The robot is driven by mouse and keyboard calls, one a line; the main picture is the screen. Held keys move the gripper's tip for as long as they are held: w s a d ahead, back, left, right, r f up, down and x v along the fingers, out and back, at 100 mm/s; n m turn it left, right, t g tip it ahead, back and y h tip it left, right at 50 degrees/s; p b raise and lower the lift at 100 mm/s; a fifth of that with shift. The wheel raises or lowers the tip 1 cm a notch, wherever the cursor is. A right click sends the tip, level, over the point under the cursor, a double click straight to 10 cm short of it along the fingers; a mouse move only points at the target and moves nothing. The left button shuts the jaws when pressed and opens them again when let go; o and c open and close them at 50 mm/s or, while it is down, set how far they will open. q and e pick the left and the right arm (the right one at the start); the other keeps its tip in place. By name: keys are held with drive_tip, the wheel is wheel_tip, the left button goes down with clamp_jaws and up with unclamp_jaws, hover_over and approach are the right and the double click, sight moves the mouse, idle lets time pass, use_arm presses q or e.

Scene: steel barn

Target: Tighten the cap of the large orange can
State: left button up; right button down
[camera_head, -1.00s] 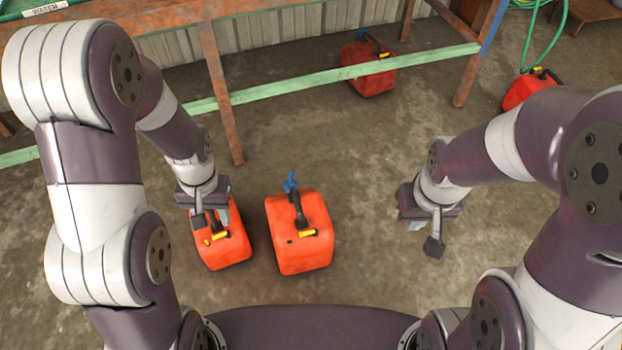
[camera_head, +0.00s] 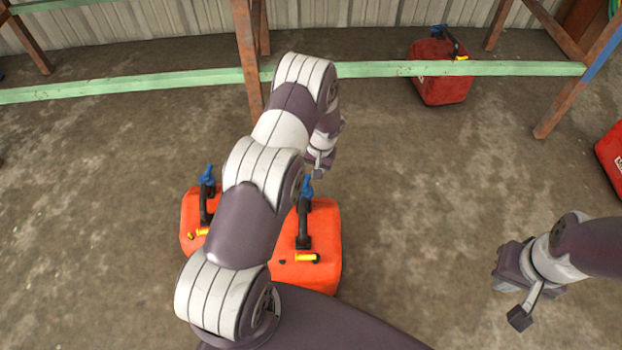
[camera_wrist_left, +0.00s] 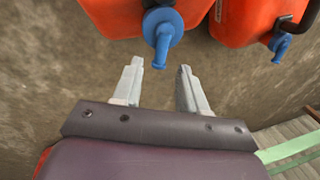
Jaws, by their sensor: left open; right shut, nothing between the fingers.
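The large orange can (camera_head: 325,245) stands on the ground partly behind my left arm, with a black handle, a yellow part and a blue spout cap (camera_head: 307,187). The smaller orange can (camera_head: 190,213) stands to its left with its own blue cap (camera_head: 208,176). My left gripper (camera_head: 318,168) is beyond the large can's far side. The other can (camera_wrist_left: 235,22) is at right. My right gripper (camera_head: 505,285) is shut and empty, off to the right.
A green rail (camera_head: 440,68) on rusty wooden legs (camera_head: 247,60) runs behind the cans. A red can (camera_head: 440,85) stands by the rail, another red can (camera_head: 612,158) at the right edge. The concrete floor between is clear.

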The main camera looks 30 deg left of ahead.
use_arm(q)
drive_tip(key=f, duration=0.1)
drive_tip(key=f+b, duration=0.1)
drive_tip(key=f, duration=0.1)
drive_tip(key=shift+s+a+f, duration=0.1)
drive_tip(key=shift+a+f, duration=0.2)
drive_tip(key=shift+a, duration=0.1)
clamp_jaws()
